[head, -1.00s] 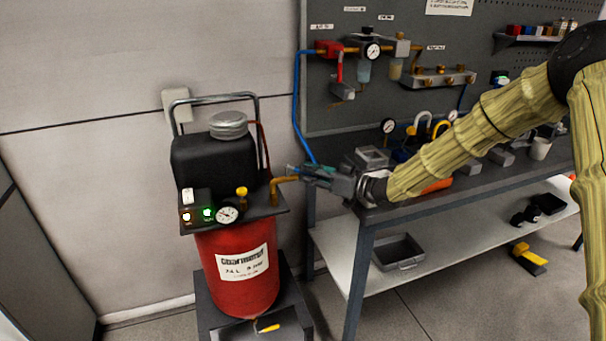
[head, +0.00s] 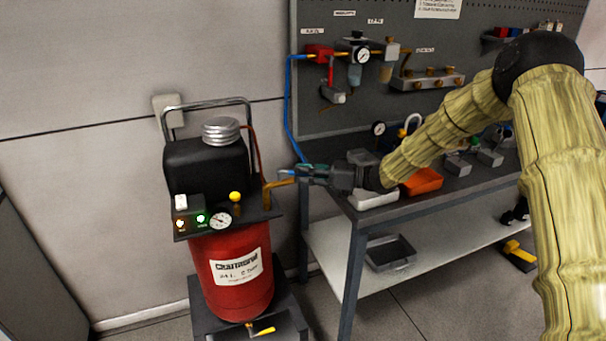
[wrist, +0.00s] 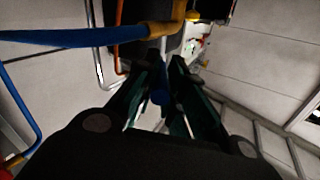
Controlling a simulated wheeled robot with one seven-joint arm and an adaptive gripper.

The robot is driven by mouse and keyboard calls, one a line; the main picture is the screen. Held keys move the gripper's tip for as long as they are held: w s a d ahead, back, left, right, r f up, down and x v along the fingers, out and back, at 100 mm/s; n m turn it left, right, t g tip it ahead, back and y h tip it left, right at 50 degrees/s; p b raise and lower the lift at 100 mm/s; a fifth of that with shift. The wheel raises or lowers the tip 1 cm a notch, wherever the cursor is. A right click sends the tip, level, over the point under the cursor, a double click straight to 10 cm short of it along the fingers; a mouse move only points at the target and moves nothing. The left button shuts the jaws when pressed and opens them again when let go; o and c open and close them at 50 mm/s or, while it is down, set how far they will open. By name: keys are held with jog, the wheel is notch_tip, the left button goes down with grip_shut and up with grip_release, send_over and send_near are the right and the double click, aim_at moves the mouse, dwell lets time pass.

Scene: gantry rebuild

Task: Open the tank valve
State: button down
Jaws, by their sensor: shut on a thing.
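The red compressor tank (head: 238,285) stands at left with a brass outlet pipe (head: 277,183) on its right side. My gripper (head: 291,171) is at the end of that pipe, level with the tank top. In the wrist view, my gripper (wrist: 165,88) is shut on a small blue piece (wrist: 159,97) just below the brass fitting (wrist: 165,28). A thick blue bar or hose (wrist: 70,37) runs from that fitting to the left edge; I cannot tell which it is. The fingers hide most of the held piece. A yellow knob (head: 235,197) and a gauge (head: 220,219) sit on the tank's front panel.
A workbench (head: 350,222) stands right of the tank, with an orange tray (head: 422,181) on top. A pegboard (head: 320,110) behind it carries regulators and a blue hose (head: 289,110). A yellow-handled drain fitting (head: 262,331) is under the tank.

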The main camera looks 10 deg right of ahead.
jog(key=shift+d+f, duration=0.1)
jog(key=c, duration=1.5)
grip_release()
jog(key=shift+c, duration=0.2)
jog(key=shift+o, duration=0.5)
jog(key=shift+r, duration=0.25)
notch_tip(320, 180, up, 10)
jog(key=shift+f, duration=0.15)
